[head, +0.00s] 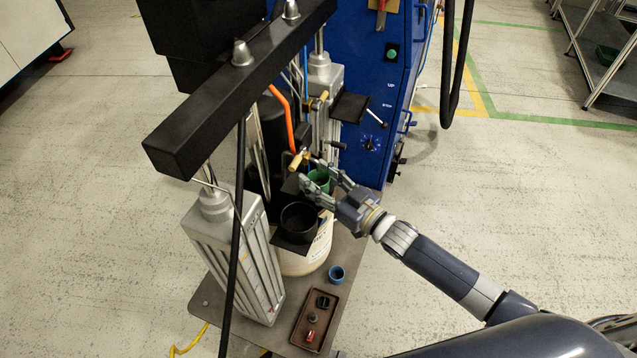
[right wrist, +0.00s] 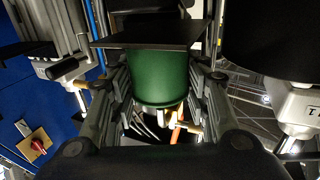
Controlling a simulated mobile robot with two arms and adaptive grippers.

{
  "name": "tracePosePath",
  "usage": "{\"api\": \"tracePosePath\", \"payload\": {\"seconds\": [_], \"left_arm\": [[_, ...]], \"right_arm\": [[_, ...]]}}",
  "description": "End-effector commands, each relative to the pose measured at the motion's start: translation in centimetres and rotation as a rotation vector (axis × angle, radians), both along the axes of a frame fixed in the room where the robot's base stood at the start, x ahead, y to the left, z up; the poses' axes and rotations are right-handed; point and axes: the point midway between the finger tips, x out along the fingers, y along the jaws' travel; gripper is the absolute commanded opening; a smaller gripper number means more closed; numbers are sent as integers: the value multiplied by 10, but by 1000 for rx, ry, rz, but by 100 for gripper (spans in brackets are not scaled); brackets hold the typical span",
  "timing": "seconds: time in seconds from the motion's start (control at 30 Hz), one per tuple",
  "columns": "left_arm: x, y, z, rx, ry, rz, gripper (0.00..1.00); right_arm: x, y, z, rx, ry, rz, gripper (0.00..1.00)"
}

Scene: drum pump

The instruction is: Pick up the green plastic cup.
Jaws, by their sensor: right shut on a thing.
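The green plastic cup (head: 319,179) is beside the drum pump, behind the black cup. My right gripper (head: 317,174) reaches it from the right, with one finger on either side. In the right wrist view the green cup (right wrist: 159,78) fills the space between the two fingers of the right gripper (right wrist: 157,92), which is shut on it. A dark flat plate (right wrist: 150,37) lies across one end of the cup there; I cannot tell whether the two touch. My left gripper is not in view.
A black cup (head: 299,217) stands on a dark plate over a white drum (head: 303,262). The pump's black crossbar (head: 235,85) and a blue cabinet (head: 372,85) are close by.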

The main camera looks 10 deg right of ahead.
Motion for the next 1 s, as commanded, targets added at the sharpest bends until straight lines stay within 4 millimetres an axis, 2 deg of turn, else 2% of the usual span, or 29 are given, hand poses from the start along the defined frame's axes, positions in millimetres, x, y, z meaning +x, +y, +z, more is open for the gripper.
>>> {"api": "tracePosePath", "payload": {"seconds": [0.17,0.37,1.0], "left_arm": [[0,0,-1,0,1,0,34],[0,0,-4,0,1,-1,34],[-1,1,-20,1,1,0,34]], "right_arm": [[0,0,2,0,-1,0,20],[0,0,15,0,-4,1,20],[-103,-68,12,-3,4,1,20]]}}
